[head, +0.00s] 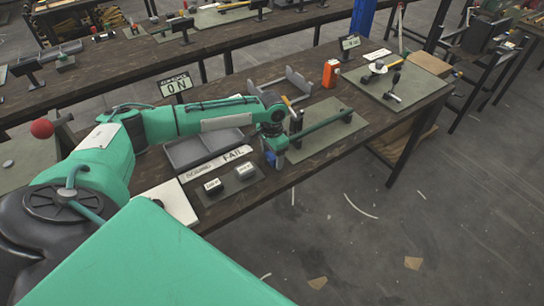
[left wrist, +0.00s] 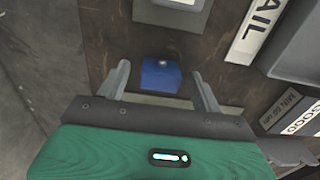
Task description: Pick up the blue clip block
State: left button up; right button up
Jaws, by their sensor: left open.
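The blue clip block (left wrist: 160,75) sits on the brown table in the left wrist view, lying between the two fingers of my left gripper (left wrist: 163,85). A gap shows on each side of the block, so the fingers are open and apart from it. In the head view, my left gripper (head: 276,151) is pointed down near the table's front edge, and a small part of the blue block (head: 270,157) shows beside it, mostly hidden. My right gripper is not in view.
A green mat (head: 335,135) with a long green lever lies right of my left gripper. Grey bins (head: 204,150) and a white FAIL label (head: 237,153) are to its left. The table's front edge is close.

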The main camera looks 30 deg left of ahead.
pick_arm(q)
jog(key=shift+f, duration=0.4)
jog(key=c, duration=1)
jog(key=shift+r, duration=0.1)
jog(key=shift+c, duration=0.2)
